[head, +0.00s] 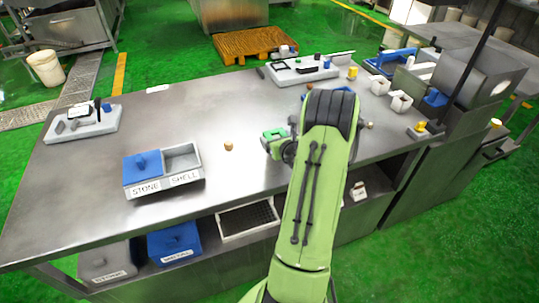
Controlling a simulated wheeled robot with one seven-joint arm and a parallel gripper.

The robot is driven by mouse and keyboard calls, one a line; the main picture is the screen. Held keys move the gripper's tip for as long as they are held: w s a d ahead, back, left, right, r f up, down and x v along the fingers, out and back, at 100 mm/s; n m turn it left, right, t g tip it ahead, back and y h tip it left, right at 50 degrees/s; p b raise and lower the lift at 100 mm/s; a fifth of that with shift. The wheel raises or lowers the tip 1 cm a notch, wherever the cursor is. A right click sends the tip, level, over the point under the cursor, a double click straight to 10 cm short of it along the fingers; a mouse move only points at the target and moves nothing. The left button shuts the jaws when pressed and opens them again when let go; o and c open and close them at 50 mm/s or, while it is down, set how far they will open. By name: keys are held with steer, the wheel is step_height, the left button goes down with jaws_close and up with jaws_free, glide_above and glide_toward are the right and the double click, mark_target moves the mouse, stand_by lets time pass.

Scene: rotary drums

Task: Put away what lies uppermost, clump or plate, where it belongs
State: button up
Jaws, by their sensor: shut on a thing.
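A lidded box (163,170) labelled STONE and SHELL stands at the left front of the steel table. Its blue lid (142,168) with a knob covers the STONE side. The SHELL compartment (183,158) is open and looks empty. A small tan clump (228,146) lies alone on the table to the right of that box. My green arm reaches over the table's right half and hides its own end, so my gripper's fingers and anything in them are hidden. A small green block (275,133) shows beside my arm; I cannot tell what it is.
A grey tray (83,124) with small items stands at the far left, and another (300,69) at the back. White containers (400,101) stand at the right. The table's middle is mostly clear.

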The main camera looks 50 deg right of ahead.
steer(key=shift+f+b, duration=0.6)
steer(key=shift+f, duration=1.4)
steer(key=shift+a, duration=0.1)
